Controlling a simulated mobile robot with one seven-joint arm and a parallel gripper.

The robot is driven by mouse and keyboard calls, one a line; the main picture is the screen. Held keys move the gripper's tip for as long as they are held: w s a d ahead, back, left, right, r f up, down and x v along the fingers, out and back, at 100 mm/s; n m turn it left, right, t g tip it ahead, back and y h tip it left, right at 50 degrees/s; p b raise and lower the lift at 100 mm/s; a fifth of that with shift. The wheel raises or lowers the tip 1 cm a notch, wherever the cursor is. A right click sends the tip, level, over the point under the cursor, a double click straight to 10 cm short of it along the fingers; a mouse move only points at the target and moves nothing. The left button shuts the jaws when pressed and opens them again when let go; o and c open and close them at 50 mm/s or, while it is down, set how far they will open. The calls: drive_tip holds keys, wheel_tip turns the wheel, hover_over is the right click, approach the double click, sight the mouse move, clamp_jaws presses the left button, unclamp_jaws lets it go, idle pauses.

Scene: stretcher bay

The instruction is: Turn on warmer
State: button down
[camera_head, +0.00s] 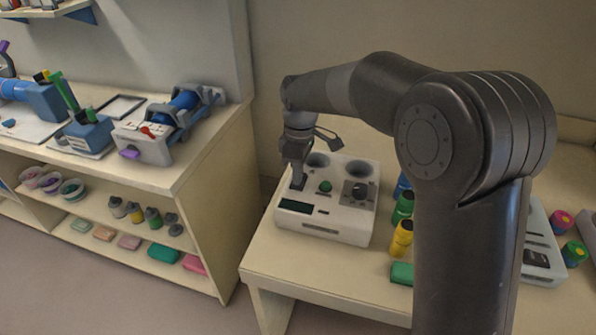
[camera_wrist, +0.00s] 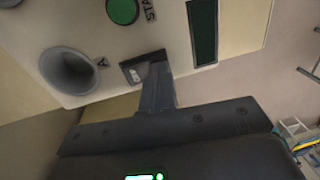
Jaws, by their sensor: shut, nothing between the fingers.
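The warmer (camera_head: 333,226) is a white box on the right-hand bench. Its top has two round wells, a green button (camera_head: 325,186), a dark knob (camera_head: 359,191) and a dark green display (camera_head: 296,206). My gripper (camera_head: 298,184) is shut and empty, pointing down over the left part of the warmer's top. In the wrist view the fingertips (camera_wrist: 153,60) are at a small dark switch (camera_wrist: 134,73) with a light mark, beside a well labelled A. The fingers hide part of the switch. I cannot tell whether they touch it. The display looks dark.
Blue, green and yellow bottles (camera_head: 401,238) stand close to the warmer's right side. A green block (camera_head: 401,273) lies near the bench front. A shelf unit (camera_head: 205,170) with devices stands left, across a gap. The bench front before the warmer is clear.

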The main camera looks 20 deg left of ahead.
idle(0.3)
drive_tip(key=shift+w+r, duration=0.2)
drive_tip(key=shift+w, duration=0.55)
wheel_tip(320, 180, up, 14)
drive_tip(key=s, duration=0.2)
drive_tip(key=shift+s, duration=0.1)
